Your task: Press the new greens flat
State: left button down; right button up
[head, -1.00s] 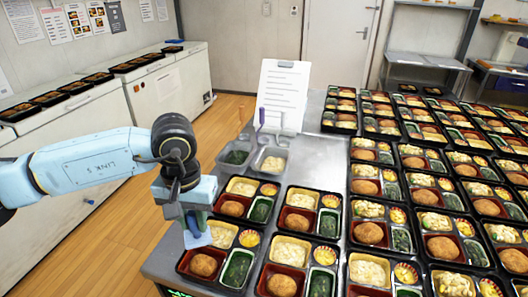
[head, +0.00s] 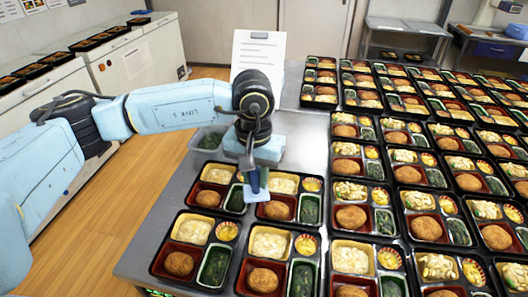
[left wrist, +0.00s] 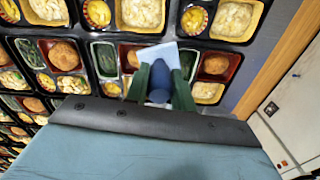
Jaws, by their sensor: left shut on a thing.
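My left gripper (head: 254,178) is shut on the blue handle of a presser with a flat, pale blue plate (left wrist: 158,55). In the left wrist view the handle (left wrist: 158,95) stands between my dark green fingers. The plate hangs around the gap between two back-row trays. It partly hides the dark greens (head: 236,199) of the left one and the side of the right one with its cutlet (head: 275,209). Whether it touches the food I cannot tell. Greens in the right tray (head: 311,208) and the front left tray (head: 214,266) show uncovered. My right gripper is not in view.
A bin of greens (head: 209,140) stands behind the trays, partly hidden by my arm, before a propped white sheet (head: 257,55). Many filled bento trays (head: 408,174) crowd the table to the right. Bare metal tabletop (head: 165,220) shows at the left edge.

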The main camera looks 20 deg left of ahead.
pick_arm(q)
jog(key=w+a+f+n+p, duration=0.1)
jog(key=w+a+n+p, duration=0.55)
jog(key=n, duration=0.75)
jog(key=shift+s+a+f+b, duration=0.2)
jog(key=shift+s+f+b, duration=0.1)
jog(key=shift+f, duration=0.65)
jog(key=shift+s+a+f+b, duration=0.25)
jog(key=shift+f+b, duration=0.1)
jog(key=shift+f, duration=0.55)
jog(key=shift+s+a+f+b, duration=0.2)
jog(key=shift+s+f+b, duration=0.1)
jog(key=shift+f, duration=0.65)
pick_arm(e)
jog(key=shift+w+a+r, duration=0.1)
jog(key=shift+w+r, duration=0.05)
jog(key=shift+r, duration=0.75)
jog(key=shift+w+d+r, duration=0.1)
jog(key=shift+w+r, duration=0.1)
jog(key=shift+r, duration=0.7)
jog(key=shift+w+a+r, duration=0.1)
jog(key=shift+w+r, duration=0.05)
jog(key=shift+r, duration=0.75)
pick_arm(q)
jog(key=shift+f+b, duration=2.25)
jog(key=shift+f, duration=0.3)
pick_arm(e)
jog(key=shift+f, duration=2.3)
pick_arm(q)
jog(key=shift+s+f, duration=0.1)
